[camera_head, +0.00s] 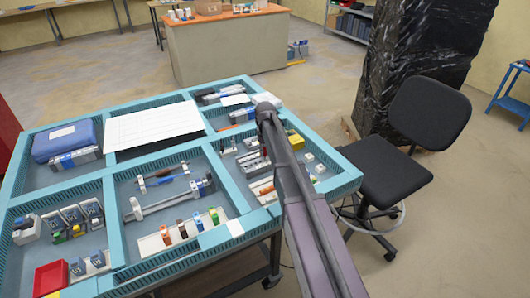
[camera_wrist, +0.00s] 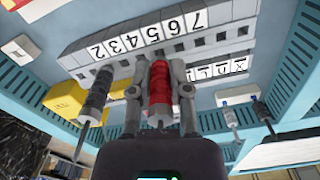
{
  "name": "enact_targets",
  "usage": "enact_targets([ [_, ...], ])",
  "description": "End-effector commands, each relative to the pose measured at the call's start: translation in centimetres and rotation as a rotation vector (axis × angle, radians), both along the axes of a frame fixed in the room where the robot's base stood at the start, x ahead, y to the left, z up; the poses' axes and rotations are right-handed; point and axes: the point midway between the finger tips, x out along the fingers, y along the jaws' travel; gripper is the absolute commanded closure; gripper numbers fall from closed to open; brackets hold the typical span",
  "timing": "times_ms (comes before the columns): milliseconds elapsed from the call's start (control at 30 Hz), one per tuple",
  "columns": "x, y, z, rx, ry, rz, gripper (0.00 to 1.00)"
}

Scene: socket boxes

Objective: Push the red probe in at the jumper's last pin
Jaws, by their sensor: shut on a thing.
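My gripper (camera_wrist: 160,90) is shut on the red probe (camera_wrist: 159,76), with one grey finger on each side of it in the wrist view. The probe's far end points at a grey terminal block (camera_wrist: 200,42) with a row of white number labels, 2 to 7 legible. The probe overlaps the block's lower edge near the middle labels. I cannot tell whether its tip touches or enters a hole. The jumper cannot be made out clearly. In the head view, my arm hides most of the gripper and the block.
A dark grey probe (camera_wrist: 96,92) stands left of my gripper, near a yellow box (camera_wrist: 62,103). Slim probe-like pieces (camera_wrist: 229,113) stand at the right. Teal dividers (camera_head: 110,215) edge the table compartments. A black chair (camera_head: 385,175) stands right of the table.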

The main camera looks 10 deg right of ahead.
Motion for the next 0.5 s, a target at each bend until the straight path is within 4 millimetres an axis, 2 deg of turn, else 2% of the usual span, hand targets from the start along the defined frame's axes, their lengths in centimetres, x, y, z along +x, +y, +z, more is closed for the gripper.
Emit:
enact_targets([
  [500,0.00,-0.04,-0.73,0.000,0.000,0.000,1.00],
])
